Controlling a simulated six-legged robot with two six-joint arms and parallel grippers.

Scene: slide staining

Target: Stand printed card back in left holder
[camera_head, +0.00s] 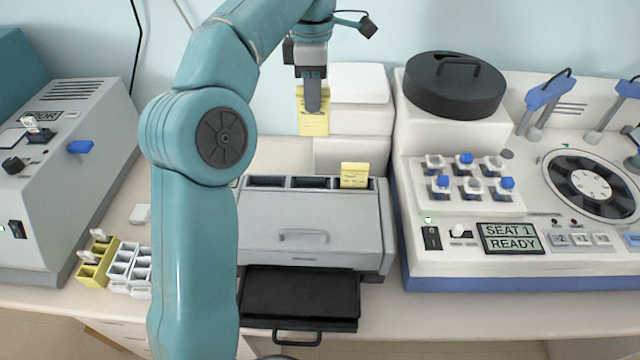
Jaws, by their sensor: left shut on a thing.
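My left gripper (313,98) is shut on a yellow printed card (312,126). It holds the card upright above the back of the grey box, with the fingers in front of the card's upper part. The box (300,215) has a row of three slots along its top back edge. The left slot (266,181) and the middle slot (310,182) look empty, though my arm partly covers the box's left end. A second yellow card (354,172) stands in the right slot. My right gripper is not in view.
A black tray (298,296) sticks out below the box. White blocks (360,115) stand behind it. A white machine (520,215) with a round black lid (455,83) is at right. Yellow and white racks (97,264) and a grey machine (60,190) are at left.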

